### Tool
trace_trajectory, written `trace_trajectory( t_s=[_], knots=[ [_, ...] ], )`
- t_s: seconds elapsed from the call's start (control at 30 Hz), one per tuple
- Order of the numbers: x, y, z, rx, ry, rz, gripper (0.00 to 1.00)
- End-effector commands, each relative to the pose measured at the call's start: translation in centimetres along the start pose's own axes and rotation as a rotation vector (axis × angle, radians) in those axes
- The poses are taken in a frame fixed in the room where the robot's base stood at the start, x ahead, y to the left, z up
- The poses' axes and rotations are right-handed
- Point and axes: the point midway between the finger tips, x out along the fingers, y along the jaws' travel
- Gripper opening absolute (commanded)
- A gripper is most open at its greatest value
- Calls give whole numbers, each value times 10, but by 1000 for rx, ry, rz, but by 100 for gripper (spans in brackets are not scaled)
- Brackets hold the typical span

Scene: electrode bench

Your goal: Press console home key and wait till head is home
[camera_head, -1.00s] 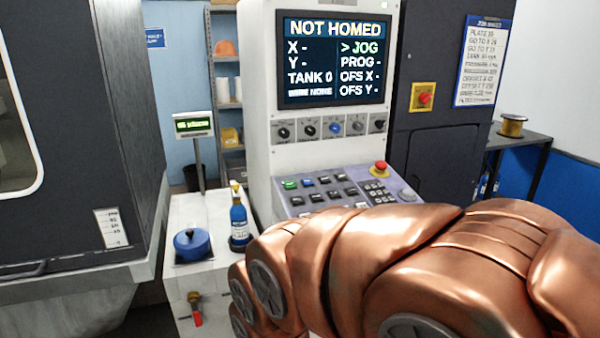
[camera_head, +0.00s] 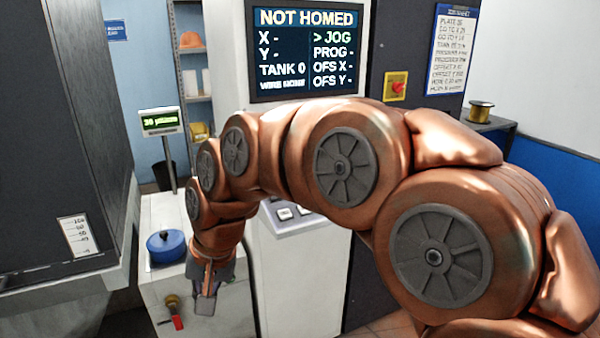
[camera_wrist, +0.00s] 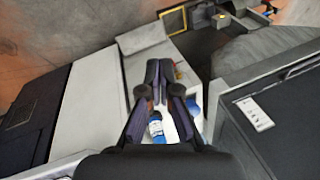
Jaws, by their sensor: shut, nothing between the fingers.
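The console screen (camera_head: 305,50) reads NOT HOMED, with X and Y blank and the marker at JOG. My gripper (camera_head: 205,304) points down, left of the key panel and in front of the white cabinet, apart from the keys. In the wrist view my gripper (camera_wrist: 159,64) is shut and empty.
A blue pot (camera_head: 166,246) stands on the white cabinet (camera_head: 160,209) beside a small green display (camera_head: 160,121). A red-handled valve (camera_head: 174,312) is on the cabinet front. A blue bottle (camera_wrist: 156,129) shows below my fingers. A dark machine (camera_head: 60,130) stands at left.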

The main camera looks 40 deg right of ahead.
Motion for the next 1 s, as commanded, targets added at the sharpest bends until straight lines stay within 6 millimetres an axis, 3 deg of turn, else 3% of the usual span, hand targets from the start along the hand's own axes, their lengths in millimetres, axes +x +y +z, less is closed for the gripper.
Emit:
trace_trajectory(
  t_s=[0.03, 0.17, 0.37, 0.57, 0.7, 0.9, 1.0],
  knots=[
    [-10, -8, -29, 87, 34, -50, 0],
    [-35, -18, -97, 325, 111, -175, 0],
    [-77, 0, -201, 701, 207, -367, 0],
    [-118, 56, -290, 1064, 285, -549, 0],
    [-144, 111, -340, 1298, 340, -671, 0],
    [-169, 182, -381, 1545, 397, -800, 0],
    [-174, 205, -390, 1617, 413, -837, 0]
  ],
)
